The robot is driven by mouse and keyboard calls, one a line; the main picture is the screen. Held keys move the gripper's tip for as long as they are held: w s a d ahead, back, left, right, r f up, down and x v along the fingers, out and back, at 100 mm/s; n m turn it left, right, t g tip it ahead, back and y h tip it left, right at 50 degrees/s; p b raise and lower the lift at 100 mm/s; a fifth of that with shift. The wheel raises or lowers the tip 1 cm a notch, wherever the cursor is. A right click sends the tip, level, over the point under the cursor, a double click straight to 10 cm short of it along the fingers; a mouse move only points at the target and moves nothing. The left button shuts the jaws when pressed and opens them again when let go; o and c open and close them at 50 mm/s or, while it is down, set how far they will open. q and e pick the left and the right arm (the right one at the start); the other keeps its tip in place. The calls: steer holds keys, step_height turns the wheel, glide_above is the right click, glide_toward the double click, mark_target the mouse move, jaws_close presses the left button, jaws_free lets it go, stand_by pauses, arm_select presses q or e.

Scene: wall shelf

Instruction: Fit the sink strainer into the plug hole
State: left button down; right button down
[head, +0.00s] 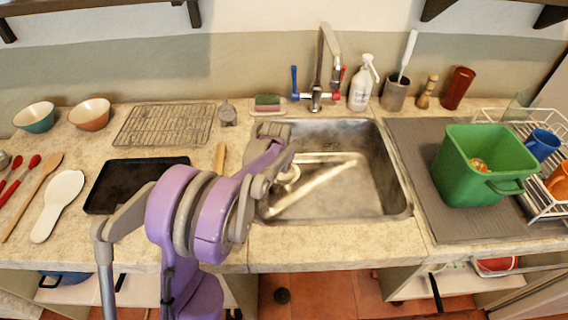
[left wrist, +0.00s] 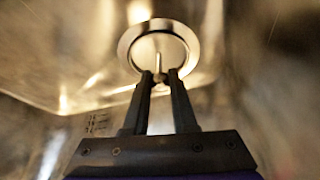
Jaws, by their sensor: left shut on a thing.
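The sink strainer (left wrist: 186,36) is a round metal dish with a pale rim and a thin central stem. In the left wrist view my left gripper (left wrist: 160,80) is shut on the knob of its stem, and the dish faces the camera. In the head view my purple left arm reaches over the sink's left edge; the strainer (head: 287,176) shows as a small pale disc by the wrist. The gripper fingers are hidden there. The steel sink (head: 340,190) is empty otherwise. I cannot make out the plug hole clearly. My right gripper is in neither view.
The tap (head: 317,80) stands behind the sink, with a soap bottle (head: 361,88) and sponge (head: 267,101) beside it. A green tub (head: 470,180) stands right of the sink. A black tray (head: 130,180) and wire rack (head: 165,125) lie to the left.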

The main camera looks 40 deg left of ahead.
arm_select(q)
steer(key=shift+f, duration=0.15)
steer(key=c, duration=0.6)
jaws_free()
steer(key=shift+c, duration=0.2)
steer(key=p+v, duration=0.1)
steer(key=v, duration=1)
